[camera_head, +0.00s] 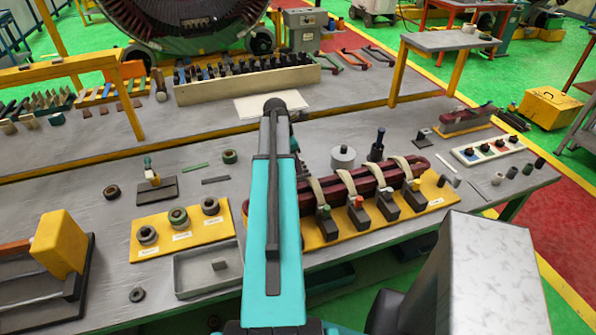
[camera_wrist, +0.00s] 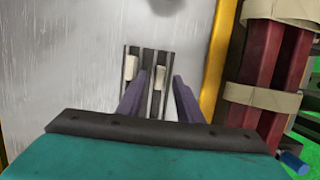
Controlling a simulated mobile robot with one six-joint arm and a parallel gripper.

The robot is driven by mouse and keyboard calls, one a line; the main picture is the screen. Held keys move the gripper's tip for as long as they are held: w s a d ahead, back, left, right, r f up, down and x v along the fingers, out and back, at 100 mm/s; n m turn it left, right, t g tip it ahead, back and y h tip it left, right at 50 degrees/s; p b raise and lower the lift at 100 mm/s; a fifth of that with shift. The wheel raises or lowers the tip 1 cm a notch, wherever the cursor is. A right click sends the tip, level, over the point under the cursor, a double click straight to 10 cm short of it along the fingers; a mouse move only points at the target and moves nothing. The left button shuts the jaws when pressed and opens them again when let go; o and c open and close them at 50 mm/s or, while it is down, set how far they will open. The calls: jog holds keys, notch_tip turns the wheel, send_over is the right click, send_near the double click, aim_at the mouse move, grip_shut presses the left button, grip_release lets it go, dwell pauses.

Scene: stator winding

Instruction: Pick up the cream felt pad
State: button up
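In the wrist view, a dark slotted holder (camera_wrist: 147,58) lies on the grey bench and carries two small cream pieces. One cream piece (camera_wrist: 158,78) shows between my fingertips, and the other cream piece (camera_wrist: 131,67) is just left of the left fingertip. I cannot tell for sure which is the felt pad. My gripper (camera_wrist: 159,80) is open, its two fingers apart over the holder; I see no contact. In the head view my arm hides the gripper and the holder. A flat pale cream sheet (camera_head: 252,108) also lies on the back bench.
Right of my gripper is a yellow-edged board (camera_wrist: 219,50) with dark red bars (camera_wrist: 263,60) bound in cream tape. In the head view, a yellow board with rings (camera_head: 181,246) and a grey tray (camera_head: 208,288) lie left of my arm. Bare bench lies left of the holder.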

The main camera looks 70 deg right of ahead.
jog(key=shift+s+d+f, duration=0.1)
jog(key=shift+s+f, duration=0.05)
jog(key=shift+f, duration=0.45)
grip_shut()
